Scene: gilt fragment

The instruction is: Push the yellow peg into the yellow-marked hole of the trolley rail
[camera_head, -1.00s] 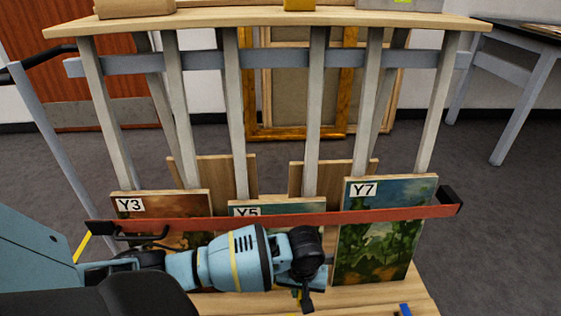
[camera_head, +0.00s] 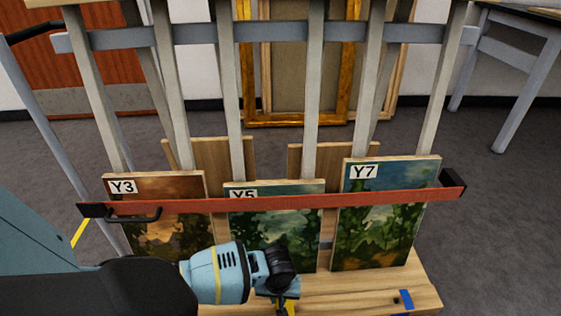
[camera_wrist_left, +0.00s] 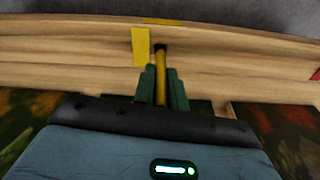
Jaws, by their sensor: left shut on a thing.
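My left gripper (camera_head: 284,303) is low in front of the middle painting in the head view, over the wooden trolley rail (camera_head: 345,292). In the left wrist view its green fingers (camera_wrist_left: 161,87) are shut on the yellow peg (camera_wrist_left: 161,77). The peg points at a dark hole (camera_wrist_left: 161,47) in the wooden rail (camera_wrist_left: 80,45), beside a yellow mark (camera_wrist_left: 140,46). The peg's far end overlaps the hole's lower edge; I cannot tell how deep it sits. The right gripper is not in view.
A red bar (camera_head: 270,203) crosses in front of paintings Y3 (camera_head: 160,230), Y5 (camera_head: 275,240) and Y7 (camera_head: 385,225). A blue mark (camera_head: 406,299) sits by another hole to the right. A red mark (camera_wrist_left: 316,74) is at the wrist view's right edge.

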